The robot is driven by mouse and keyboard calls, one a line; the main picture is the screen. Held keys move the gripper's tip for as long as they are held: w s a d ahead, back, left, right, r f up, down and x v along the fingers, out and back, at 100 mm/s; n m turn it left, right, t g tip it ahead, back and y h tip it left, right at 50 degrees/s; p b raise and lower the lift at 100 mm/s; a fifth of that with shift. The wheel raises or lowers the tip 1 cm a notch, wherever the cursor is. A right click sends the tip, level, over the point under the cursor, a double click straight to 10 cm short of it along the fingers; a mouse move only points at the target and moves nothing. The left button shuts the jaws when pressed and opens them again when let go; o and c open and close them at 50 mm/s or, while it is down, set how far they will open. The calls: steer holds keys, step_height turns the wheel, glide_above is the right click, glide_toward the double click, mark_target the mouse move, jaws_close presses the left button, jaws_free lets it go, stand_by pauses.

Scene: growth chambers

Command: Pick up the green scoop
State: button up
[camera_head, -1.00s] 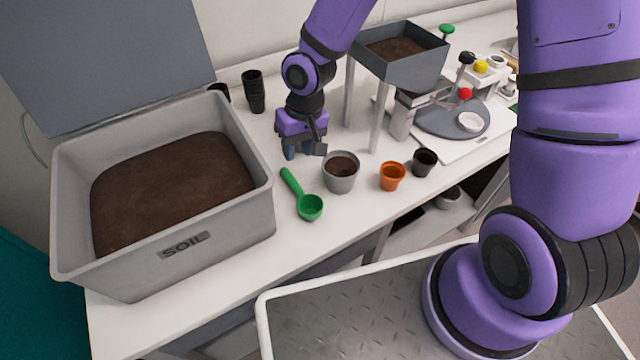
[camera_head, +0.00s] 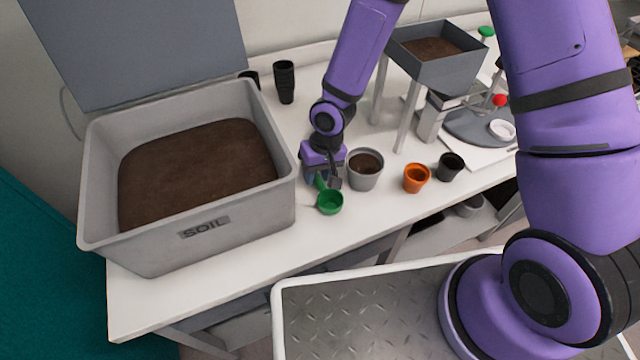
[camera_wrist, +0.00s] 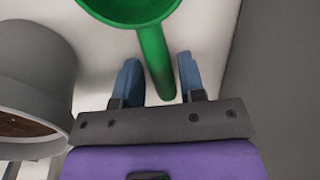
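The green scoop (camera_head: 329,201) lies on the white bench between the soil bin and a grey pot. Its bowl faces the bench's front edge, and its handle runs back under my gripper. My gripper (camera_head: 322,181) is low over the handle. In the wrist view, my gripper (camera_wrist: 158,80) is open, with its two blue fingers apart. The green scoop's handle (camera_wrist: 154,60) lies between them, with white showing on both sides, nearer the left finger. The bowl is at the top of that view, partly cut off.
The grey soil bin (camera_head: 190,245) stands close on the left. The grey pot (camera_head: 366,170) is just right of my gripper, and also shows large in the wrist view (camera_wrist: 35,75). An orange pot (camera_head: 416,178) and a black pot (camera_head: 450,167) stand further right.

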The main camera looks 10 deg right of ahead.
mark_target(317, 176)
steer(key=shift+a+f, duration=0.1)
steer(key=shift+f, duration=0.3)
jaws_close()
step_height(317, 176, up, 10)
stand_by(0.4)
